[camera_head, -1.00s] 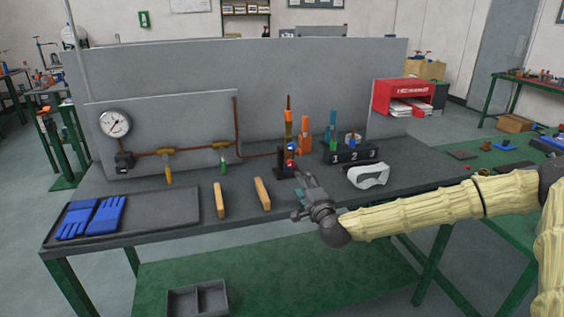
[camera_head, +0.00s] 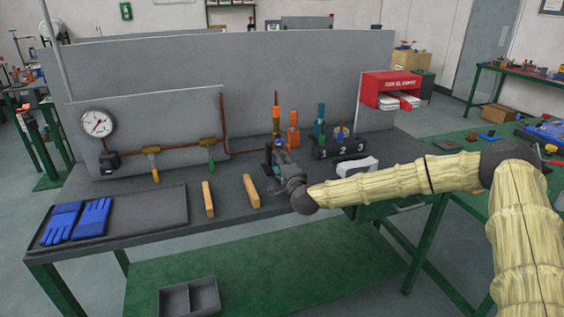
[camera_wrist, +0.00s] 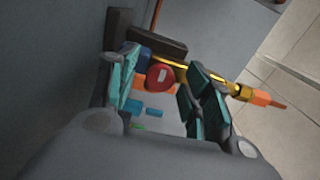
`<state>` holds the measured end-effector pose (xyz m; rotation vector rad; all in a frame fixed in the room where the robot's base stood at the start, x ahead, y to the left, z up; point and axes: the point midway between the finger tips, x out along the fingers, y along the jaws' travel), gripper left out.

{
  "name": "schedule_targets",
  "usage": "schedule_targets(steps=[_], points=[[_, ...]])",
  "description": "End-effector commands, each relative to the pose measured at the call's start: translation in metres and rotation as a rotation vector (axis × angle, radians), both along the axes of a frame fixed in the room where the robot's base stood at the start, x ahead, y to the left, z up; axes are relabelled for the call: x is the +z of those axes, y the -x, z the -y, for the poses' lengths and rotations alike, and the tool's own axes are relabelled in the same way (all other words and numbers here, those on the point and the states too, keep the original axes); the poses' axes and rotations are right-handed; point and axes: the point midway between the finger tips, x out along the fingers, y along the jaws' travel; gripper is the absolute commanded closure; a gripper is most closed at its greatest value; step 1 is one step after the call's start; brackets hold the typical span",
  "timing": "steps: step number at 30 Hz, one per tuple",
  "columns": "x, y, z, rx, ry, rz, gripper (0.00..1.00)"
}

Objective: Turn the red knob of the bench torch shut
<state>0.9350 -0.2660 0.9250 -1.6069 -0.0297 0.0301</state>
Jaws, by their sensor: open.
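The bench torch stands upright at the back of the bench in the head view, with an orange body (camera_head: 276,118) and a blue knob (camera_head: 280,143) below it. Its red knob (camera_wrist: 161,75) shows in the wrist view, round with a pale mark, between my fingers. In the head view my gripper hides it. My gripper (camera_head: 281,164) is at the torch's lower part; in the wrist view its teal-padded fingers (camera_wrist: 163,88) are open on either side of the red knob. I see a gap on the right; contact on the left cannot be told.
An orange item (camera_head: 293,129) and a teal one (camera_head: 320,122) stand right of the torch, near a black numbered block (camera_head: 340,149). White goggles (camera_head: 358,167) lie closer. A gas panel with a gauge (camera_head: 98,123), two wooden blocks (camera_head: 208,198) and blue gloves (camera_head: 90,219) are leftward.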

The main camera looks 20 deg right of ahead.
Motion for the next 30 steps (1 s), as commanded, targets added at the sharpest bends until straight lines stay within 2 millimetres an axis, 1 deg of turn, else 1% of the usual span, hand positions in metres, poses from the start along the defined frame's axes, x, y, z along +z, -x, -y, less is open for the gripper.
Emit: schedule_targets(steps=[3,11,12,17,18,19,21,30], points=[[0.0001,-0.0039,0.0018,-0.002,0.000,0.000,0.51],[-0.0001,-0.0039,0.0028,-0.003,0.000,0.000,0.51],[-0.0001,-0.0039,0.0029,-0.003,0.000,0.000,0.58],[-0.0001,-0.0037,0.0033,-0.004,0.000,0.000,0.87],[-0.0002,-0.0036,0.0033,-0.004,0.000,0.000,0.94],[-0.0002,-0.0036,0.0034,-0.004,0.000,0.000,0.97],[-0.0002,-0.0037,0.0070,-0.004,0.000,0.000,0.97],[-0.0037,-0.0034,0.0045,-0.005,-0.045,-0.002,0.97]])
